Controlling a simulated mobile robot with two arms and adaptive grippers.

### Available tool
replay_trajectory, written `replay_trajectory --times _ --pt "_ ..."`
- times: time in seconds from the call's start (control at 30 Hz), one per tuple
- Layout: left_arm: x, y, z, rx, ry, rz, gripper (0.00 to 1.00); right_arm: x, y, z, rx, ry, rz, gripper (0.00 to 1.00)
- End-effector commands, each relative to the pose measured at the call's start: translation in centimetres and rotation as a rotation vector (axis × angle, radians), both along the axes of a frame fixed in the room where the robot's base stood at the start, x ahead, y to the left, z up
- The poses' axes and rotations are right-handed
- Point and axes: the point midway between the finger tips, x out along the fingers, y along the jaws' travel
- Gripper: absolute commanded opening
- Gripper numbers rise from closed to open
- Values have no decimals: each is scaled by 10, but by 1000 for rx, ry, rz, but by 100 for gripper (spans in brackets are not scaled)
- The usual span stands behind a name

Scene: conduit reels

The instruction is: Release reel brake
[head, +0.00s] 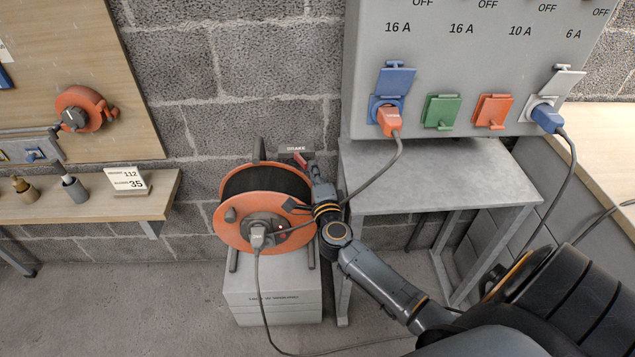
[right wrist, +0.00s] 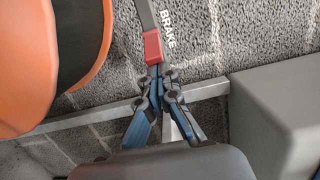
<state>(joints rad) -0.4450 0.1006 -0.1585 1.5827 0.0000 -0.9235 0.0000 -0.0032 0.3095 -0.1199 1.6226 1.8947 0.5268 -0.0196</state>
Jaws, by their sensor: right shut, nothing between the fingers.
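The orange cable reel (head: 228,236) stands on a pale block, its drum dark with cable. The brake lever's red grip (head: 299,159) shows at the reel's upper right, below the BRAKE label. In the right wrist view the red grip (right wrist: 152,46) sits on the end of a grey lever. My right gripper (head: 308,168) is at the reel's right side, close to the red grip. In the right wrist view its fingertips (right wrist: 156,73) are together at the grip's lower end, with nothing between them; I cannot tell whether they touch it. My left gripper is not in view.
A grey socket box (head: 455,75) hangs above a metal table (head: 430,180) right of the reel. An orange plug (head: 389,120) and a blue plug (head: 547,118) trail cables. A grey plug (head: 257,234) is in the reel's hub. A wooden shelf (head: 105,210) stands left.

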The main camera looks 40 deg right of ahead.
Motion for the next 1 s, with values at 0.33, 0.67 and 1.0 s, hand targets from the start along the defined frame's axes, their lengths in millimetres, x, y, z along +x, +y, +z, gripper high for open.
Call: replay_trajectory --times 0.33,0.67,1.0 --pt "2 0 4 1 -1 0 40 7 -3 0 0 1 0 0" --pt "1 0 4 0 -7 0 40 7 0 1 2 0 -30 0" --pt "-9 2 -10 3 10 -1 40 7 4 1 2 0 -87 0"
